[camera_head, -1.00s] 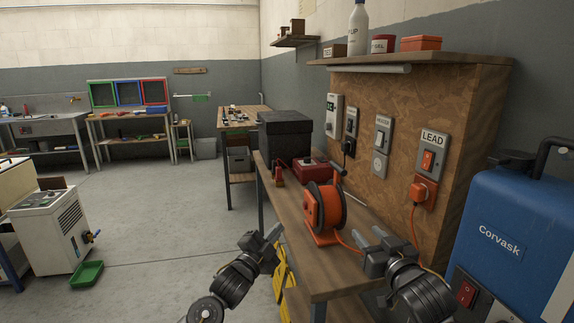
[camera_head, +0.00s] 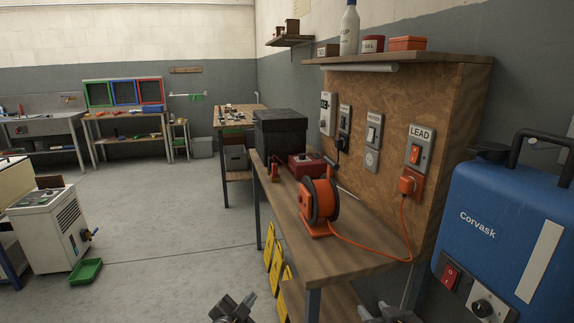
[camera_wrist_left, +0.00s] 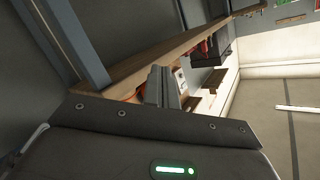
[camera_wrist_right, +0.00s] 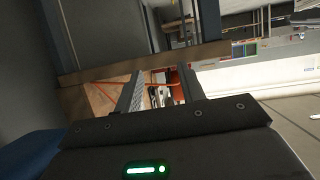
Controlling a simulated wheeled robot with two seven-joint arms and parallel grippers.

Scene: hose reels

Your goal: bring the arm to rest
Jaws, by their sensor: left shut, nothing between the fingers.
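My left gripper (camera_head: 245,303) is at the bottom edge of the head view, low in front of the bench. In the left wrist view its fingers (camera_wrist_left: 162,86) are together with nothing between them. My right gripper (camera_head: 378,313) is also at the bottom edge, right of the left one and near the bench's front end. In the right wrist view its fingers (camera_wrist_right: 158,90) stand apart with a gap between them. Neither gripper touches the orange hose reel (camera_head: 320,203), which stands upright on the wooden bench (camera_head: 330,255). Most of both arms is out of view.
An orange cord (camera_head: 375,258) runs from the reel to a plug (camera_head: 407,185) under the LEAD switch. A blue Corvask machine (camera_head: 500,225) stands at right. Yellow panels (camera_head: 275,262) hang beside the bench.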

